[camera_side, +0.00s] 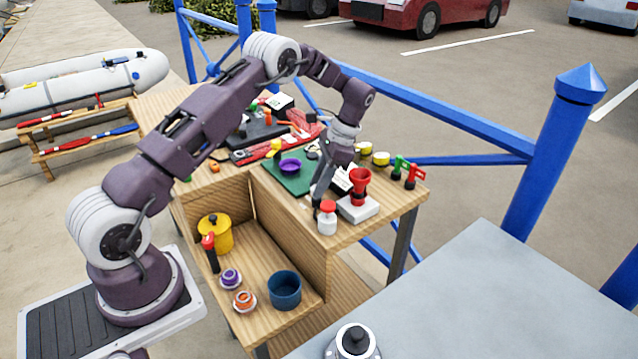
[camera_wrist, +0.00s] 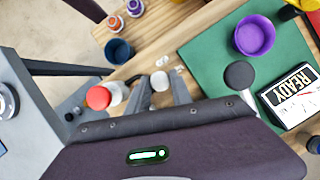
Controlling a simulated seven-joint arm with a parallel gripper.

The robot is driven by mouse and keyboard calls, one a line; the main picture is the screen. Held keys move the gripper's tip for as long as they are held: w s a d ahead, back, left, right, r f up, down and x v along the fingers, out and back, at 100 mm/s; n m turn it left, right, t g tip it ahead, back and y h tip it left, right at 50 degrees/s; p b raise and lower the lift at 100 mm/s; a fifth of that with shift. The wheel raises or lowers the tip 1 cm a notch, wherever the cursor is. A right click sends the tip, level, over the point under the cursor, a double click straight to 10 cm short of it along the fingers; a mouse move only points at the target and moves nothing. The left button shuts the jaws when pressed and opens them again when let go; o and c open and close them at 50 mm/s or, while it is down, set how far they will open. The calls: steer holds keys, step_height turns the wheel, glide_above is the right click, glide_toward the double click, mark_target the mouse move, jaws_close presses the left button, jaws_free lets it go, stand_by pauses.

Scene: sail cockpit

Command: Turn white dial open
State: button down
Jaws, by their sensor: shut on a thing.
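A small round white knob, which looks like the white dial (camera_wrist: 160,80), shows between my fingertips in the wrist view, over the wooden bench. My gripper (camera_wrist: 160,88) has one finger on each side of it and is shut on it. In the side view my gripper (camera_side: 317,195) points down at the bench beside a white jar with a red lid, and I cannot make out the dial there. The dial's turned position cannot be told.
The red-lidded jar (camera_side: 327,218) stands close to my fingers. A red device on a white base (camera_side: 358,207) is to its right. A green mat (camera_wrist: 205,55) with a purple bowl (camera_wrist: 254,35) lies behind. A blue pot (camera_side: 285,292) sits on the lower shelf.

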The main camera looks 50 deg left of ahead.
stand_by(0.4)
steer(key=c, duration=1.1)
jaws_free()
steer(key=shift+c, duration=0.2)
steer(key=v, duration=0.7)
steer(key=shift+r, duration=0.1)
